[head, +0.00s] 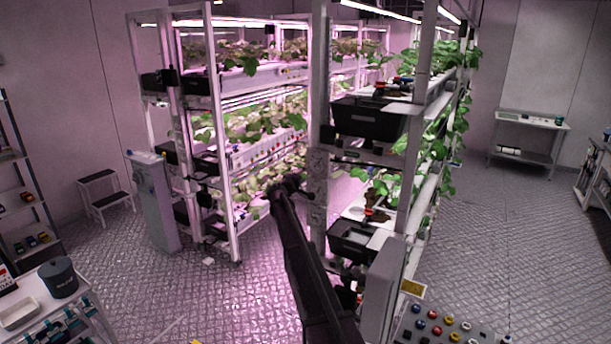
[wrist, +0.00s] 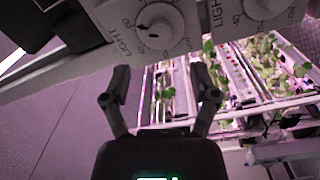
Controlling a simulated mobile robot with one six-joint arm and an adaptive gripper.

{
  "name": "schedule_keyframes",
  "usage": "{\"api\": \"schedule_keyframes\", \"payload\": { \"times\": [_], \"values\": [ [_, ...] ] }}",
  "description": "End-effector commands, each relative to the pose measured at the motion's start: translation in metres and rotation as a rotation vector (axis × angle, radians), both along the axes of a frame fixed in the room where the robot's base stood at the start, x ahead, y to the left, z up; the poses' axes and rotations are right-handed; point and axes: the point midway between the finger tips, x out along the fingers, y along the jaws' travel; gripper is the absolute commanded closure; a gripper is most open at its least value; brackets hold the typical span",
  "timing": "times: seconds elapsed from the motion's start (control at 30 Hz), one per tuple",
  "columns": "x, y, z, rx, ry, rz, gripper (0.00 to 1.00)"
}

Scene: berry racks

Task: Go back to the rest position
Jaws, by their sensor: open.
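My gripper (wrist: 160,74) is open in the wrist view, with its two dark fingers spread and nothing between them. Just beyond the fingertips is a white panel with a round dial (wrist: 158,25) marked LIGHT; I cannot tell whether a finger touches it. A second dial (wrist: 262,8) sits to its right, cut off by the top edge. In the head view my dark arm reaches up from the bottom, and my gripper (head: 288,187) is small and dark in front of the racks. Its fingers are too small to read there.
A left plant rack (head: 222,130) and a right plant rack (head: 320,110) stand ahead. A grey cabinet (head: 152,205) and step stool (head: 105,195) are at left. A trolley (head: 40,312) is at lower left, a side table (head: 530,125) at far right. Floor is open at right.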

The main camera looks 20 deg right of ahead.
Motion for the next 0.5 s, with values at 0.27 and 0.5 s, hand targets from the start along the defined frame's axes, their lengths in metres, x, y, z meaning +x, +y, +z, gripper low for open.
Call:
{"api": "schedule_keyframes", "payload": {
  "times": [0.27, 0.5],
  "values": [
    [0.000, 0.000, 0.000, 0.000, 0.000, 0.000, 0.23],
    [-0.029, 0.005, -0.019, 0.068, 0.003, -0.032, 0.23]
  ]
}}
